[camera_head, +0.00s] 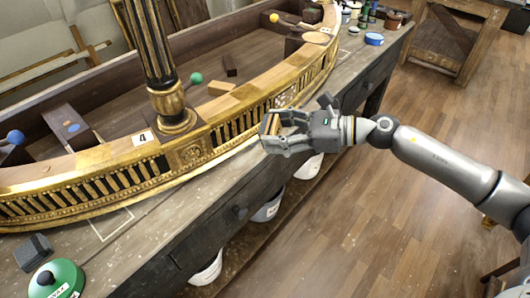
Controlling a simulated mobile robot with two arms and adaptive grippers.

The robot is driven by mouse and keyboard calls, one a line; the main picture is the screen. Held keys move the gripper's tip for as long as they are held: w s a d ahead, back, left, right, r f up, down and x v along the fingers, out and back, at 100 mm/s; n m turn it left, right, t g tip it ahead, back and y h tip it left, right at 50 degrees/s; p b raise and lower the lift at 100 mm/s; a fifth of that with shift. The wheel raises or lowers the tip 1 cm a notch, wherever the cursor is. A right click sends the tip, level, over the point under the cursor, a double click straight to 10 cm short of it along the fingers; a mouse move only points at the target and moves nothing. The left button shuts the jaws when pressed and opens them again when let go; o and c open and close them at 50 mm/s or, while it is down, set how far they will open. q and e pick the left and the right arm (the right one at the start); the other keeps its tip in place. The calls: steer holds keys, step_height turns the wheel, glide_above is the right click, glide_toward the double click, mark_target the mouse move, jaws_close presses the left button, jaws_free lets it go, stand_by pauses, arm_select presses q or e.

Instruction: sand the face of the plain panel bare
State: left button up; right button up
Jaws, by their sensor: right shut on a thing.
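My right gripper (268,130) is shut on a small tan-brown block (274,125), mostly hidden between its fingers. It is at the bench's front edge, just in front of the gilt console's curved apron (235,130). A gilt panel (285,97) interrupts the balusters just behind and above the gripper; I cannot make out how plain or bare its face is. Another panel (192,154), below the black and gilt column (158,60), carries a carved ornament. Whether the held block touches the apron I cannot tell. My left gripper is out of view.
White buckets (267,208) are below. Wooden floor at right is mostly clear.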

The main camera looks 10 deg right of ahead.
mark_target(275, 105)
steer(key=w+d+f+m+t+h, duration=0.3)
steer(key=w+d+f+m+t, duration=0.25)
steer(key=d, duration=0.45)
steer(key=shift+t, duration=0.95)
steer(key=shift+r+p+x, duration=0.15)
steer(key=shift+r+x, duration=0.05)
steer(key=shift+x, duration=0.95)
steer(key=shift+r+p+x, duration=0.1)
steer(key=shift+r+x, duration=0.1)
steer(key=shift+x, duration=0.95)
steer(key=shift+r+p+x, duration=0.15)
steer(key=shift+r+x, duration=0.05)
steer(key=shift+x, duration=0.95)
steer(key=shift+d, duration=0.1)
steer(key=shift+x, duration=0.95)
steer(key=shift+w, duration=0.1)
